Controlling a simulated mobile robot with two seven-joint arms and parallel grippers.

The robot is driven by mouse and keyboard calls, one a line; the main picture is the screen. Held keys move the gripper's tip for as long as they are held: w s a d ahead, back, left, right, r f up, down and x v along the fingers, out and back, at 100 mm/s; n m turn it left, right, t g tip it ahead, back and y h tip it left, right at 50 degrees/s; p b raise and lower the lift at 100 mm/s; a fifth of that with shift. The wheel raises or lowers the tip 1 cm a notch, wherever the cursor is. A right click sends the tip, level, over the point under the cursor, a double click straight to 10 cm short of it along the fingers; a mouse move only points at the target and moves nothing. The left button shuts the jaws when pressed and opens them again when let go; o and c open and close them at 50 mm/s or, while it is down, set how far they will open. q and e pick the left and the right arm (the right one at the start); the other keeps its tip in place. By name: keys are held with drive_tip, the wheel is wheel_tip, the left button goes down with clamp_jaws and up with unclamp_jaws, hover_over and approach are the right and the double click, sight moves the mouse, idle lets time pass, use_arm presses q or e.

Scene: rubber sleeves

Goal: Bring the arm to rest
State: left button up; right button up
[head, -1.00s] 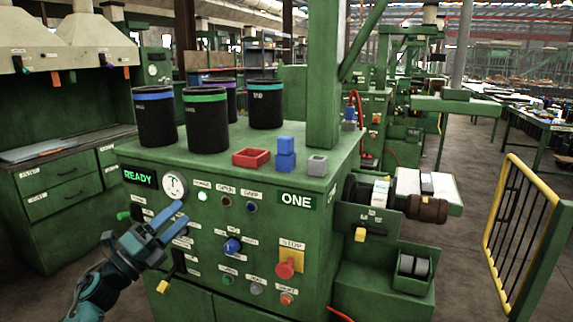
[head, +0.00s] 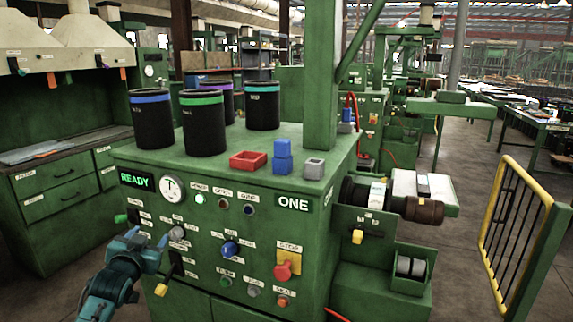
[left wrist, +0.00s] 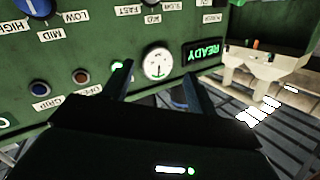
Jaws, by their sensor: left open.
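My left gripper (head: 150,243) is in the lower left of the head view, in front of the green machine's panel (head: 205,240). Its two fingers are apart with nothing between them. In the left wrist view the open fingers (left wrist: 158,88) point toward the panel, near the gauge (left wrist: 157,62) and the lit READY display (left wrist: 203,52). I cannot tell whether a finger touches the panel. The READY display (head: 137,180) and gauge (head: 172,188) also show in the head view. My right gripper is in neither view.
A red stop button (head: 283,271) and knobs stick out of the panel. A yellow-railed gate (head: 518,235) stands at right.

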use_arm(q)
drive_tip(key=s+d+f+g+h, duration=0.2)
drive_tip(key=s+d+f, duration=0.5)
drive_tip(key=f, duration=0.4)
drive_tip(key=s+d+f+g+h, duration=0.1)
drive_tip(key=s+d+f, duration=0.3)
drive_tip(key=s, duration=0.6)
drive_tip(key=s+d+f+g+h, duration=0.1)
drive_tip(key=s+d+f, duration=0.3)
drive_tip(key=s, duration=0.6)
drive_tip(key=s+d+f+g, duration=0.2)
drive_tip(key=s+d+f, duration=0.1)
drive_tip(key=s, duration=0.8)
drive_tip(key=shift+d+f+h, duration=0.4)
drive_tip(key=shift+d, duration=0.4)
